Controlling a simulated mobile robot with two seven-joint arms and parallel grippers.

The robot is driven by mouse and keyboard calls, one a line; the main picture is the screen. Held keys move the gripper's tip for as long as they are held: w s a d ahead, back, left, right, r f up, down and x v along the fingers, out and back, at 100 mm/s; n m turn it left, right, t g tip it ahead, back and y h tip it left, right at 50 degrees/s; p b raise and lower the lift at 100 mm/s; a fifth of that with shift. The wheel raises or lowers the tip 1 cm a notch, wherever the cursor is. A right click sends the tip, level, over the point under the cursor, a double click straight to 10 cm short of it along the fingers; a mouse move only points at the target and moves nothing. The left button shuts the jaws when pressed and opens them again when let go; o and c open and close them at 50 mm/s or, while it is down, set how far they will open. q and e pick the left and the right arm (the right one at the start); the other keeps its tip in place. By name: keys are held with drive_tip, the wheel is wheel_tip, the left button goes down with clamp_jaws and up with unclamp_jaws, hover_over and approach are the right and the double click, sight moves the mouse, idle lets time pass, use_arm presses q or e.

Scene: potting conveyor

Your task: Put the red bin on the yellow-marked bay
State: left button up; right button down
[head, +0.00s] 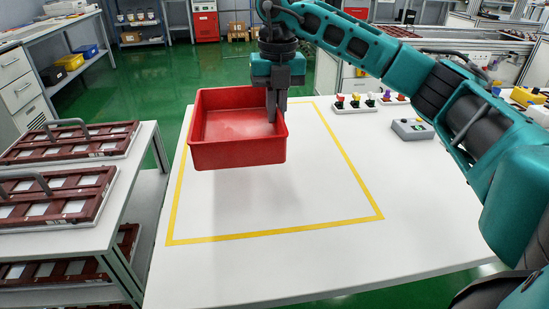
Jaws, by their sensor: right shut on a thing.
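The red bin (238,152) is an open, empty-looking rectangular box held in the air above the white table, at the left part of the yellow-marked bay. The yellow-marked bay (275,233) is a yellow outline on the table top; the bin hides its far left part. My right gripper (277,112) comes down from above and is shut on the bin's right wall, with a finger inside the bin. A faint shadow lies on the table below the bin. My left gripper is not in view.
Small colored items on a white strip (356,107) and a grey box with buttons (412,129) stand on the table right of the bay. A rack with brown trays (65,149) stands to the left, across a narrow gap. The bay's front and right are clear.

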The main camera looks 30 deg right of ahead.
sight(276, 130)
wheel_tip(276, 130, down, 6)
drive_tip(key=shift+f+b, duration=0.1)
drive_tip(key=shift+b, duration=0.2)
drive_tip(key=shift+f, duration=2.5)
drive_tip(key=shift+f+b, duration=0.15)
drive_tip(key=shift+b, duration=0.2)
drive_tip(key=c, duration=1.2)
unclamp_jaws()
drive_tip(key=shift+c, duration=0.2)
wheel_tip(276, 130, up, 12)
drive_tip(key=shift+r+p, duration=0.1)
drive_tip(key=shift+p, duration=0.7)
